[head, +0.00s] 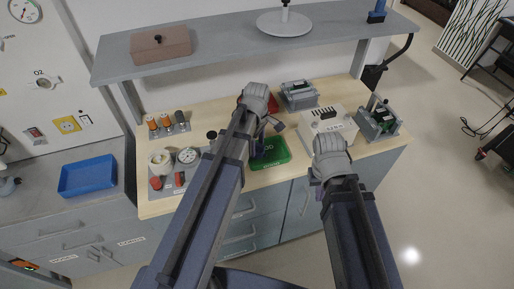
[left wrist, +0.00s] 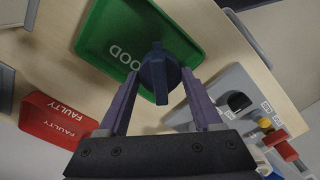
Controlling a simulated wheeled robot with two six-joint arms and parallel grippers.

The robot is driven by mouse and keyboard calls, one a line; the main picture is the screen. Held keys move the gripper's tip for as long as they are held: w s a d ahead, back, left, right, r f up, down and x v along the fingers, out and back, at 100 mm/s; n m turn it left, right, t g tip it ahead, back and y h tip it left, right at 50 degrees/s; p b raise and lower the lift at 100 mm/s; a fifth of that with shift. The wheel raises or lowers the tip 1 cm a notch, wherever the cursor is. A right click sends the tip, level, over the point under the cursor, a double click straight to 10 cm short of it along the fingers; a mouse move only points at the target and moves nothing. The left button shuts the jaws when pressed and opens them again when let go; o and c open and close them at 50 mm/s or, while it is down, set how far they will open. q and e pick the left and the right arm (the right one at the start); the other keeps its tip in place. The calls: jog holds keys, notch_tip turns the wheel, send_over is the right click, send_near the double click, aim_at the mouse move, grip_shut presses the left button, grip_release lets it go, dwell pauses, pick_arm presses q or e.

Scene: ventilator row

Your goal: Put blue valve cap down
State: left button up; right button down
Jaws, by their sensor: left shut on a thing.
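My left gripper (left wrist: 160,80) is shut on the dark blue valve cap (left wrist: 156,70), seen between its two fingers in the left wrist view. The cap is held over the green tray marked GOOD (left wrist: 120,28); I cannot tell its height above the tray. In the head view the green tray (head: 272,158) lies at the counter's front edge, partly hidden by my left arm. The red tray marked FAULTY (left wrist: 60,118) shows in the left wrist view and lies behind my left arm in the head view. My right arm is over the counter's right part; its fingers are hidden.
A panel with a gauge (head: 188,156) and red knobs stands left of the green tray. A white device (head: 322,112) and grey fixtures (head: 298,95) (head: 378,118) stand to the right. A shelf (head: 225,42) overhangs the back. A blue bin (head: 88,176) sits far left.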

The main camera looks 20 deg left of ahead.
aim_at(257, 144)
pick_arm(q)
jog(key=shift+r, duration=0.1)
jog(key=shift+f+b, duration=0.6)
jog(key=shift+f, duration=0.05)
jog(key=o, duration=1.2)
jog(key=shift+r, duration=0.2)
notch_tip(257, 144, up, 13)
jog(key=p, duration=1.3)
jog(key=shift+s+d+m+y, duration=0.2)
jog(key=shift+s+d+m, duration=1.9)
jog(key=shift+m, duration=1.15)
jog(key=shift+s+d+m+y, duration=0.2)
jog(key=shift+s+d+m, duration=1.55)
jog(key=shift+s+m, duration=1.1)
jog(key=shift+s+d+m+y, duration=0.2)
jog(key=shift+s+d+m, duration=1.7)
jog(key=shift+m, duration=1.7)
